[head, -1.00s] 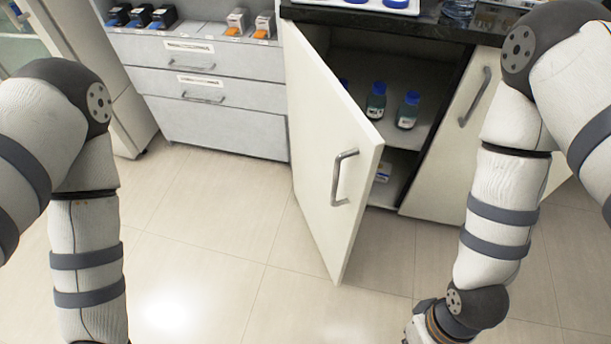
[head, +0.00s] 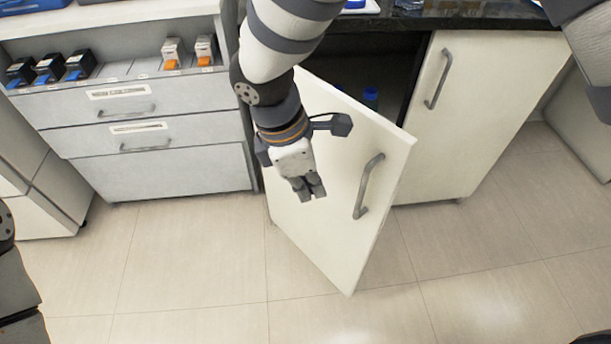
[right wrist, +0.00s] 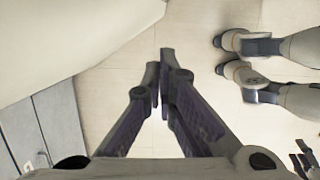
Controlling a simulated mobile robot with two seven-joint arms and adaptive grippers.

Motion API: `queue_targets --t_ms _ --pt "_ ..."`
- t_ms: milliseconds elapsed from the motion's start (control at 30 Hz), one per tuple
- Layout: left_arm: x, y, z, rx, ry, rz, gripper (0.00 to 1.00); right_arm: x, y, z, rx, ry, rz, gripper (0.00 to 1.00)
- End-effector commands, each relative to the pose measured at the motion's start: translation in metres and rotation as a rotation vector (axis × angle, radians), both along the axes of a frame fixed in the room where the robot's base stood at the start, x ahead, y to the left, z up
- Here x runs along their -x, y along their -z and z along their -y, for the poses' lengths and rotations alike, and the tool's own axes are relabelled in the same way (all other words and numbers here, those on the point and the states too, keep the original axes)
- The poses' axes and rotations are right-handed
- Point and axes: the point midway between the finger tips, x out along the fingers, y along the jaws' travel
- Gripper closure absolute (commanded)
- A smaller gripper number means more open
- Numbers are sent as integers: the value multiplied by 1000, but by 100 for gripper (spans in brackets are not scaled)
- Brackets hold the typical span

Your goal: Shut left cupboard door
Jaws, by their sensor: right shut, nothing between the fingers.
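The left cupboard door (head: 335,225), white with a metal handle (head: 367,187), stands open, swung out from the cupboard with its handle face towards me. My right gripper (head: 312,194) is in front of this face, left of the handle; I cannot tell whether it touches. It is shut and empty. In the right wrist view its fingertips (right wrist: 164,60) meet, with the pale door (right wrist: 70,35) at upper left. At the left edge of the head view is part of my left arm. Dark fingers at the lower right of the wrist view may be my left gripper (right wrist: 305,160).
The right cupboard door (head: 485,100) is shut. Inside the dark cupboard a blue-capped bottle (head: 371,97) shows above the open door. A grey drawer unit (head: 150,135) stands to the left. A black worktop (head: 450,20) lies above. The tiled floor (head: 200,265) in front is clear.

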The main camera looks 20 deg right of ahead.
Motion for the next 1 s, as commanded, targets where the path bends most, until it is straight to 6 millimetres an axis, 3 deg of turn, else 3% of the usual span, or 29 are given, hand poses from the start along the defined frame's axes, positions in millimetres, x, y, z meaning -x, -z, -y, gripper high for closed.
queue_targets --t_ms 33,233,500,1000 --pt "3 4 0 -1 0 -11 60 2 15 3 2 -1 -10 100" --pt "10 11 0 -1 0 -32 60 5 58 13 -1 1 -10 100" --pt "3 3 0 -1 0 -10 60 11 52 48 -2 5 0 100" --pt "3 3 0 -1 0 -9 60 11 53 55 -2 -2 -2 100"
